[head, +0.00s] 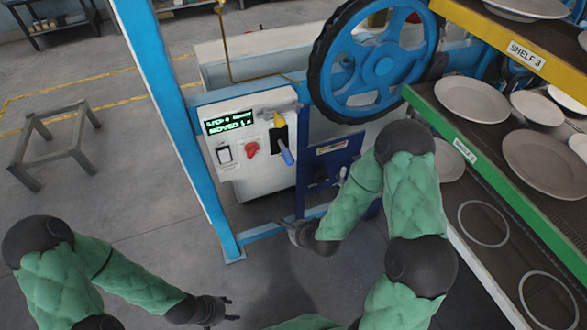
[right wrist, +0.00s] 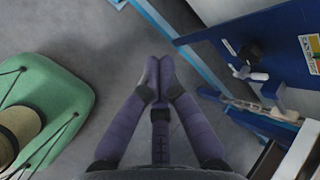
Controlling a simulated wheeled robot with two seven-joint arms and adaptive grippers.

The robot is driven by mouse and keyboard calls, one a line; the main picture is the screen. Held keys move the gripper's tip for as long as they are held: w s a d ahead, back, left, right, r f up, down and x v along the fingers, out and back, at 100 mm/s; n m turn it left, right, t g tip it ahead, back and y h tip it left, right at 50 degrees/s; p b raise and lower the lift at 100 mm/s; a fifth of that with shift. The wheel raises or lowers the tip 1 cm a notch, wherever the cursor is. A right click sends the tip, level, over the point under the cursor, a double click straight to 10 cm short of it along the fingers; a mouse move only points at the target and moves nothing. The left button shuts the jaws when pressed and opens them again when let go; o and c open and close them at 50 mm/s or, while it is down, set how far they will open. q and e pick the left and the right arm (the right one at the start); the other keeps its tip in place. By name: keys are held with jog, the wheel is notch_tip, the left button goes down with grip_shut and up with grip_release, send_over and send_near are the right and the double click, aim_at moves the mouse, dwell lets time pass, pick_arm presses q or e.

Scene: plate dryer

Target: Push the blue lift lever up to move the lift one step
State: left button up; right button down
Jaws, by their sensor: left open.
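The blue lift lever (head: 286,154) is on the front of a white control box (head: 262,185) in the head view. Its blue grip hangs low, slanting down and right from a dark slot. My right gripper (head: 296,235) is below the box, apart from the lever. In the right wrist view its fingertips (right wrist: 158,78) meet with nothing seen between them; the lever does not show clearly there. My left gripper (head: 220,309) is open and empty over the floor at the bottom, away from the box.
The box also has a green-text display (head: 229,123), a red knob (head: 251,149) and a white switch (head: 224,154). A dark blue panel (head: 325,166) stands right of it, below a large blue wheel (head: 383,66). Plate shelves (head: 500,155) fill the right. A blue post (head: 172,110) is left.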

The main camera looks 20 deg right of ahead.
aim_at(285, 151)
jog(key=w+d+r+m+t+h, duration=0.1)
jog(key=w+d+r+m+t, duration=0.2)
jog(key=r+m, duration=0.2)
jog(key=w+d+r+m+t+h, duration=0.1)
jog(key=w+d+r+m+t, duration=0.1)
jog(key=r+m, duration=0.4)
jog(key=w+d+m, duration=0.1)
jog(key=d+m, duration=0.1)
jog(key=m, duration=0.1)
jog(key=shift+m+t+h+b, duration=0.3)
jog(key=shift+t+b, duration=0.05)
jog(key=shift+t, duration=0.05)
jog(key=a+b+x, duration=0.1)
jog(key=b+x, duration=0.1)
jog(key=x, duration=0.8)
jog(key=shift+d+r, duration=0.15)
jog(key=shift+r, duration=1.8)
